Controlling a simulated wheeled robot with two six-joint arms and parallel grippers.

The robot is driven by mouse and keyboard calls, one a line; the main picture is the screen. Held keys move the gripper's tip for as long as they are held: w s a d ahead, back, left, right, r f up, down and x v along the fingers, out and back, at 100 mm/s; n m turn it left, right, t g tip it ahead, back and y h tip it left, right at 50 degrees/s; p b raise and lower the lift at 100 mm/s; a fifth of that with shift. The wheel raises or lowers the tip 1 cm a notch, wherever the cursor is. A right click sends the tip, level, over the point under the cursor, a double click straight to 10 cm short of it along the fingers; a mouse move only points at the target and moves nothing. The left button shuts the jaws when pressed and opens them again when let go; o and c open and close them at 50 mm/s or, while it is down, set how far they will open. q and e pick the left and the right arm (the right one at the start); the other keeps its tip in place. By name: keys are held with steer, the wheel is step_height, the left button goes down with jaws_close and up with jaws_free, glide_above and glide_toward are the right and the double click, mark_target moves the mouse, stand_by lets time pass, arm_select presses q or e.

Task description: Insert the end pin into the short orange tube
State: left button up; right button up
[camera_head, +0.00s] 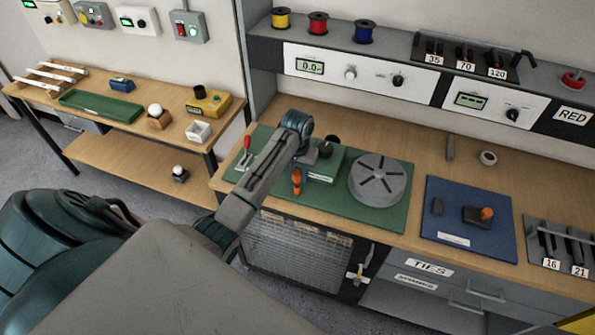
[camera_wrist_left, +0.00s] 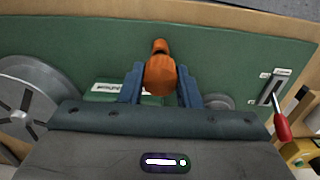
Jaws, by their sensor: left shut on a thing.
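My left gripper (camera_head: 298,168) is shut on an orange piece (camera_head: 297,183) over the front of the green mat (camera_head: 386,217). In the left wrist view the orange piece (camera_wrist_left: 161,76) sits between the two blue fingers (camera_wrist_left: 160,90), with a narrower orange end pointing up in the picture. I cannot tell whether it is hollow or has a pin in it. Another short orange piece (camera_head: 487,213) stands on a dark block (camera_head: 478,218) on the blue mat (camera_head: 465,190). My right gripper is not in view.
A grey slotted disc (camera_head: 379,178) stands right of the held piece. A green box with a white label (camera_head: 325,165) is close beside it. A red-handled lever (camera_head: 247,143) is to the left. A tape roll (camera_head: 488,158) lies behind the blue mat. Bench between the mats is clear.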

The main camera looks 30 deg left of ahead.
arm_select(q)
steer(key=shift+f, duration=1)
steer(key=shift+f+b, duration=0.4)
steer(key=shift+f, duration=0.15)
steer(key=o, duration=1.2)
steer(key=shift+r, duration=0.15)
steer(key=shift+r+p, duration=0.85)
steer(key=shift+r, duration=1.55)
